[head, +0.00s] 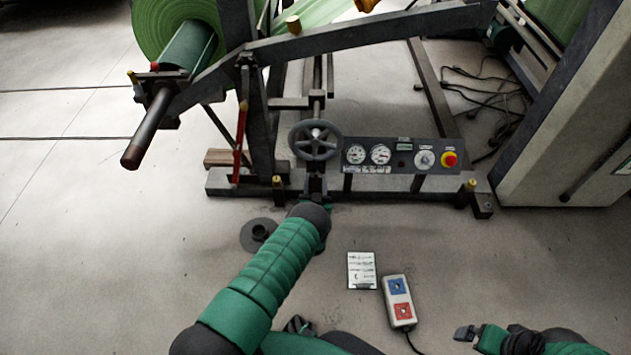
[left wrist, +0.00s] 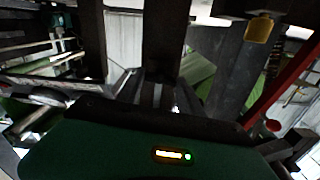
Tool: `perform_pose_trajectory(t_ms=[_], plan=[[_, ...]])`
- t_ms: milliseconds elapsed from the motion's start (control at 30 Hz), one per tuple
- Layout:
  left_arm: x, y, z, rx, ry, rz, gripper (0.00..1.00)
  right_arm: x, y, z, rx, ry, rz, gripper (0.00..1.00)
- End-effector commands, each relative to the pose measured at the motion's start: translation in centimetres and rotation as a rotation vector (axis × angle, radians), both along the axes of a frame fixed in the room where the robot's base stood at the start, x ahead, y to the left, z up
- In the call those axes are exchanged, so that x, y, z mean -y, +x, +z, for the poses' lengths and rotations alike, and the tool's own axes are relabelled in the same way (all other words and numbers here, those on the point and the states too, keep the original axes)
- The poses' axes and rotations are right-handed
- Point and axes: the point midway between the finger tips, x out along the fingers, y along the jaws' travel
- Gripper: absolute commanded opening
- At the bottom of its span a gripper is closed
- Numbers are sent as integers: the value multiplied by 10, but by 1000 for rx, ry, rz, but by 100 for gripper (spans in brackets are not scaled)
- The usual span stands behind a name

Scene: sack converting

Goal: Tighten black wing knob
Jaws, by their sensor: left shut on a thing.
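My left arm reaches forward to the machine frame in the head view. My left gripper (head: 316,188) is at the post just below the grey handwheel (head: 315,140), mostly hidden by my own wrist. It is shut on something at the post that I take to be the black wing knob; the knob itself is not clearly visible. In the left wrist view the gripper's fingers (left wrist: 155,92) are dark against a dark upright bar, and what lies between them is hard to make out. My right gripper (head: 466,333) is low at the right, away from the machine; its jaw opening is unclear.
A gauge panel (head: 402,156) with a red stop button (head: 449,159) stands right of the handwheel. A green roll (head: 178,28) and its shaft (head: 147,130) are at upper left. A pendant (head: 398,300) and a label card (head: 361,270) lie on the floor.

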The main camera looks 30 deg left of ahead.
Motion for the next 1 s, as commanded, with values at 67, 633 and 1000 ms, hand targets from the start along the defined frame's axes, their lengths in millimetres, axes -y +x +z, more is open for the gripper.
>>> perform_pose_trajectory(t_ms=[67, 633, 1000], plan=[[5, -1, -8, -53, 55, -9, 3, 0, 0, -2, 0, 0, 0, 100], [4, -2, -9, -335, 517, -9, 3, 0, 0, -13, 0, 0, 0, 100], [3, -3, -9, -513, 810, -8, 3, 0, 0, -23, 0, 0, 0, 100]])
